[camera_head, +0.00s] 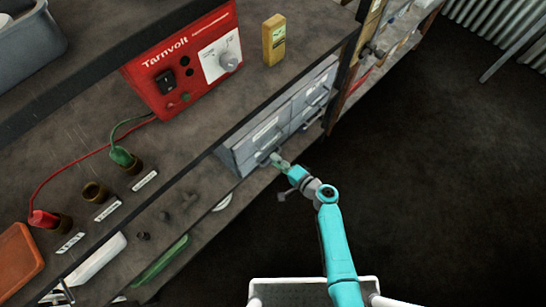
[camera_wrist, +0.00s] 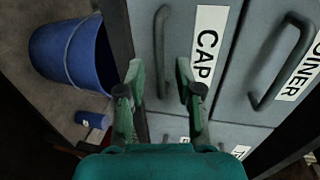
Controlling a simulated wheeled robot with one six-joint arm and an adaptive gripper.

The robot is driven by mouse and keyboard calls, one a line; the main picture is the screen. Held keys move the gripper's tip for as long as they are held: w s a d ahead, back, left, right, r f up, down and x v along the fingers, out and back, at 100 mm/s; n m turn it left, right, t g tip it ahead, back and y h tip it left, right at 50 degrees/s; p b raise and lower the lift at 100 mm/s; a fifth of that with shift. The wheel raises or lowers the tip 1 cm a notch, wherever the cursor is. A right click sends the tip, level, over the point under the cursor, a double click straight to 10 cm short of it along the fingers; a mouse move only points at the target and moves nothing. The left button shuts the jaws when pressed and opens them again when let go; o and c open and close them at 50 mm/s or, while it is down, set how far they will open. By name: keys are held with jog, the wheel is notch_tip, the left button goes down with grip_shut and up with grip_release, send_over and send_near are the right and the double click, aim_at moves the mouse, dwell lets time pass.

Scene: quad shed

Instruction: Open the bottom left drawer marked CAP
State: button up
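The grey drawer marked CAP (camera_wrist: 207,45) fills the middle of the wrist view and looks shut. Its dark bar handle (camera_wrist: 162,40) shows left of the white CAP label. My gripper (camera_wrist: 160,77) is open, with one green finger on each side of the handle's lower end in the picture. I cannot tell whether either finger touches the handle. In the head view my gripper (camera_head: 279,163) is at the front of the grey drawer unit (camera_head: 243,150), by its lower left part, and hides some of that drawer front.
A drawer with a label ending in OINER (camera_wrist: 279,60) and its handle lie beside CAP. A blue bucket (camera_wrist: 72,52) and a blue can (camera_wrist: 93,120) are on the left. In the head view a bench carries a red Tarnvolt box (camera_head: 185,60); dark floor (camera_head: 430,170) is clear on the right.

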jog(key=shift+x, duration=1.25)
grip_shut()
